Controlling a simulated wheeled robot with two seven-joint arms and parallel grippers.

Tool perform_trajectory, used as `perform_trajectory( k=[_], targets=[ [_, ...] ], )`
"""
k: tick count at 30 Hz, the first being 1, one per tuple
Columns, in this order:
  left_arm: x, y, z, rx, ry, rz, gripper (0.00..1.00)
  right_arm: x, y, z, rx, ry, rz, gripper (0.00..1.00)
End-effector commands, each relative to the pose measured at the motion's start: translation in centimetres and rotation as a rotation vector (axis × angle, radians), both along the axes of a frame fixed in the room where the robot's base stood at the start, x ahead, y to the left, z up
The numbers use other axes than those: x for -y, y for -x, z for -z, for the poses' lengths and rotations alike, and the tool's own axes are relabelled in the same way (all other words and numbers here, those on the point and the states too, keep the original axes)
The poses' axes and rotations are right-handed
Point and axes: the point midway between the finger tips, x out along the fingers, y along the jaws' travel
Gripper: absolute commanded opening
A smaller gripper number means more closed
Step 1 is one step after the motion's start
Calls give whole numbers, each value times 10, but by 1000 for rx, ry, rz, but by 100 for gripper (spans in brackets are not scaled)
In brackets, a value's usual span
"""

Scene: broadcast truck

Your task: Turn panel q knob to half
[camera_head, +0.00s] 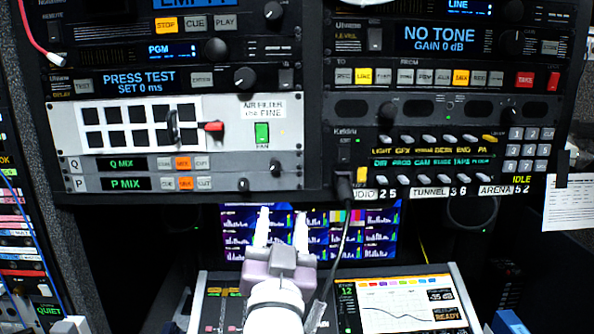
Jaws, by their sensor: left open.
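The Q panel (80,163) is a thin grey strip low in the left rack, with a green "Q MIX" display (124,163) and small buttons, the middle one lit orange. My right gripper is out of view.
A vented panel with a red-tipped lever (213,126) and a green fan switch (262,133) sits above. A black cable (345,225) hangs from the right rack beside my gripper. The multiview screen (375,240) and a sloped console (405,300) lie below.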

Motion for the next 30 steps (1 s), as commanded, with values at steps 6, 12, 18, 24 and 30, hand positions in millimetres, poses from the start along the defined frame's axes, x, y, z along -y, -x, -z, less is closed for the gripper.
perform_trajectory(
  k=[6,12,18,24,30],
  targets=[
    [1,-42,-25,3,-1,-8,48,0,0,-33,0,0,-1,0],
    [4,-88,-42,2,-1,-5,48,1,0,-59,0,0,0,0],
    [6,-111,-48,3,1,-4,48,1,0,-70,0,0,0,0],
    [6,-115,-46,3,0,-3,48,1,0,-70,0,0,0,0],
    [6,-115,-46,2,0,-2,25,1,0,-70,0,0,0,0]
  ],
)
